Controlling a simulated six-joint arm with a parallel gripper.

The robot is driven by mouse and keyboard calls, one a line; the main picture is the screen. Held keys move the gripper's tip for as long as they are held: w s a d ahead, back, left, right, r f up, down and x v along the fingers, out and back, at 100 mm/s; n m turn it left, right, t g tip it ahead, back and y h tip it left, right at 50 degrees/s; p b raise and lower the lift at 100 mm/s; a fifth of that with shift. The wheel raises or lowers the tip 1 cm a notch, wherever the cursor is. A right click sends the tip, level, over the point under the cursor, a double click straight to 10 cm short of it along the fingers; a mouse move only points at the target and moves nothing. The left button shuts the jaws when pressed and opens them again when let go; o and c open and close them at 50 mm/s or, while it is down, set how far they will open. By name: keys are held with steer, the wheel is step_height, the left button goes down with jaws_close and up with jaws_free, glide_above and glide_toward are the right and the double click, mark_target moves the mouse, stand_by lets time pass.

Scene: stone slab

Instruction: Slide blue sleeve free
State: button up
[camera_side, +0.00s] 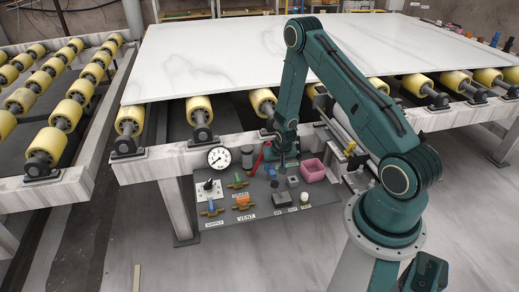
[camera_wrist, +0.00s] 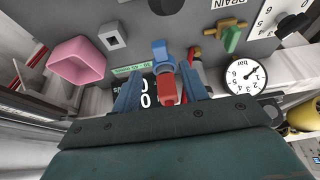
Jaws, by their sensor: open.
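In the wrist view, a blue piece, seemingly the blue sleeve (camera_wrist: 160,50), stands at the panel with a red block (camera_wrist: 167,88) just below it in the picture. My gripper (camera_wrist: 159,70) is open, with one blue-grey finger on each side of them. I cannot tell whether a finger touches either piece. In the side view my gripper (camera_side: 283,158) is low over the back of the grey panel, and the part between its fingers is too small to make out.
The grey panel (camera_side: 265,228) carries a pressure gauge (camera_side: 219,158), a blue valve (camera_side: 211,207), an orange valve (camera_side: 242,202) and a green valve (camera_side: 237,181). A pink bin (camera_side: 312,170) stands right of my gripper. The white slab (camera_side: 220,60) lies on rollers behind.

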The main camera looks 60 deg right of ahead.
mark_target(273, 173)
steer(key=shift+x, duration=3.6)
steer(key=shift+c, duration=0.2)
steer(key=shift+f, duration=0.1)
jaws_close()
